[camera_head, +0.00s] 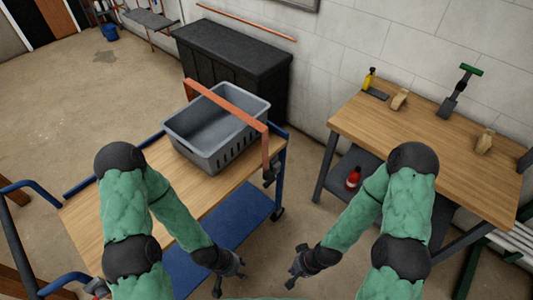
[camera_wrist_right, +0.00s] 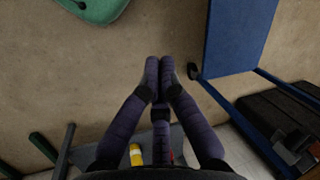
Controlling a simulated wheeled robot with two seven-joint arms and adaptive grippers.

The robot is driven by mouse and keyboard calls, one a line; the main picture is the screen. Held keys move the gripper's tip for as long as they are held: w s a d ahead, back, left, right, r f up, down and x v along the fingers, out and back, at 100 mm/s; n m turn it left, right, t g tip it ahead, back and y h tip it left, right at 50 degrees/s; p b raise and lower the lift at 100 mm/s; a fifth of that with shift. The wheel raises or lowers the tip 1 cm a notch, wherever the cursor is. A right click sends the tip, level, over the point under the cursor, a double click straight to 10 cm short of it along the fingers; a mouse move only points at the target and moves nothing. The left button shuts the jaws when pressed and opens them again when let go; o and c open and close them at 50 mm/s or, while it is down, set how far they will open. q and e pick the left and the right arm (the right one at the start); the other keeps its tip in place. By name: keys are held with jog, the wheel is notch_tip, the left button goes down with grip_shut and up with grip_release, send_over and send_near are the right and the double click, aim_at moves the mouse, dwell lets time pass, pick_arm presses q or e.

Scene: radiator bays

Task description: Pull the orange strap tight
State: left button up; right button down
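The orange strap (camera_head: 228,103) runs over a grey slotted crate (camera_head: 216,137). Its near end hangs down the crate's right side to a dark buckle or ratchet (camera_head: 269,176) at the cart's edge. The crate stands on the wooden top of a blue-framed cart (camera_head: 97,218). My left gripper (camera_head: 229,281) is open and empty, low in front of the cart. My right gripper (camera_head: 294,266) is open and empty over the floor between cart and workbench. In the right wrist view its fingers (camera_wrist_right: 160,75) have nothing between them. The strap is not seen in that view.
A wooden workbench (camera_head: 435,155) stands at the right, with a yellow bottle (camera_head: 369,79), a green-handled tool (camera_head: 458,92) and tan blocks. A red bottle (camera_head: 353,178) sits on its lower shelf. A black chest (camera_head: 235,60) is behind the cart. Floor between cart and bench is clear.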

jog(key=c, duration=1.4)
grip_release()
jog(key=shift+w+f, duration=0.1)
jog(key=shift+w, duration=0.15)
jog(key=o, duration=0.6)
jog(key=w, duration=0.1)
jog(key=w+f+t, duration=0.1)
jog(key=w, duration=0.1)
jog(key=w+m+t, duration=0.1)
jog(key=shift+w+f+b, duration=0.3)
jog(key=shift+w+b, duration=0.05)
jog(key=w+a+r+m+t+y+b, duration=0.1)
jog(key=w+a+m+t, duration=0.1)
jog(key=w, duration=0.7)
jog(key=w+a+r+m+t+y+b, duration=0.1)
jog(key=w+a+m+t+b, duration=0.1)
jog(key=w+t, duration=0.4)
jog(key=w+a+r+m+t+b, duration=0.1)
jog(key=w+a+m+t, duration=0.3)
jog(key=w, duration=0.9)
jog(key=shift+w+r+m+y+b, duration=0.15)
jog(key=shift+r+m+y+b, duration=0.05)
jog(key=shift+m+y+b, duration=0.25)
